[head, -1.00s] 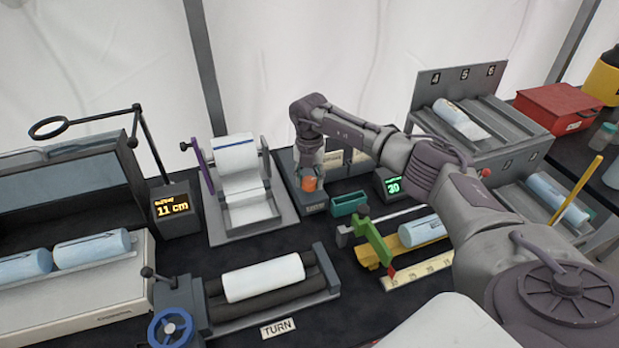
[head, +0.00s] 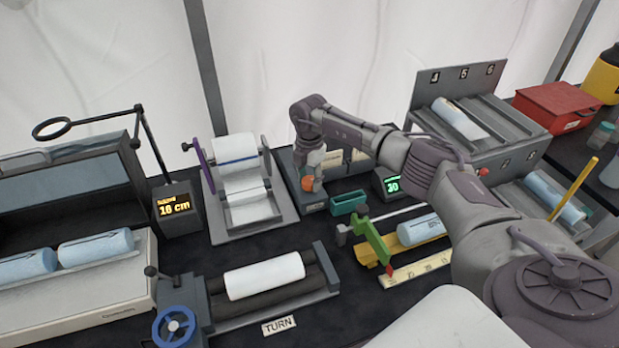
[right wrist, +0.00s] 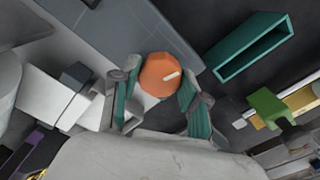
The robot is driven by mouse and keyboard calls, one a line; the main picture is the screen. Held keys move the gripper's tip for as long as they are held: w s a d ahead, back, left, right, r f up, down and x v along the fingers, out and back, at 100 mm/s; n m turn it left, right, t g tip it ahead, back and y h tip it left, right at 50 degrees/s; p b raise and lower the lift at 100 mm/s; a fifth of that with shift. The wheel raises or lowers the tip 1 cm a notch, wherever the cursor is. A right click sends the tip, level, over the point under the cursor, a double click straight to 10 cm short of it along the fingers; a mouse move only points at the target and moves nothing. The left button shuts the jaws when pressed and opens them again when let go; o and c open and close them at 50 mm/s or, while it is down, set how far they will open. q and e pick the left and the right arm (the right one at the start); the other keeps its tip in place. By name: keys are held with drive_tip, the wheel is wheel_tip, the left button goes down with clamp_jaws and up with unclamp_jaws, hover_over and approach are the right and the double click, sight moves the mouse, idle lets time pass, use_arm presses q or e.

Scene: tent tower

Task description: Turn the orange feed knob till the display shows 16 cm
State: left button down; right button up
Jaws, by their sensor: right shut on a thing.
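The display (head: 174,208) on the dark box at the left reads 16 cm in yellow digits. My left gripper is not in view.
A paper roll stand (head: 240,215) is left of the knob. A small teal bin (head: 348,204) stands close to its right, by a box with a green display (head: 392,184). A roller bench with a blue handwheel (head: 174,327) is in front.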

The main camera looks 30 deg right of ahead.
sight(310, 180)
drive_tip(key=shift+r, duration=0.1)
drive_tip(key=o, duration=1.1)
drive_tip(key=shift+o, duration=0.2)
wheel_tip(310, 180, up, 12)
idle(0.3)
